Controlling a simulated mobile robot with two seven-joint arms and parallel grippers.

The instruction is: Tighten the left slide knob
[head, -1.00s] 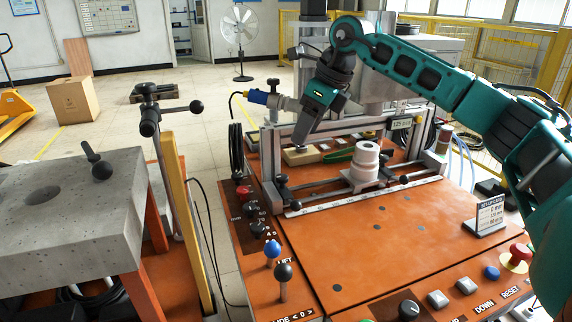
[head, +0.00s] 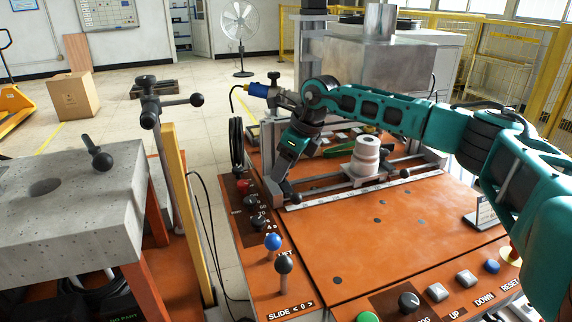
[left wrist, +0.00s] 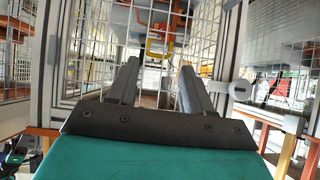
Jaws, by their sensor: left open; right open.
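In the head view, my right gripper (head: 283,190) points down at the left end of the slide rail, low beside the scale strip. Its jaws are open as far as they show, and nothing is seen between them. The left slide knob is at this spot, mostly hidden by the gripper, and I cannot tell whether they touch. The right slide knob (head: 404,173), a small black ball, shows at the rail's right end. My left gripper (left wrist: 158,82) is open and empty in the left wrist view, before a wire mesh fence; it is not in the head view.
A pale stepped cylinder (head: 366,155) stands between the rails. Blue (head: 273,242) and black (head: 284,264) levers rise at the orange table's (head: 390,235) front left. A clamp post (head: 150,115) and grey block (head: 75,205) stand left. The table's middle is clear.

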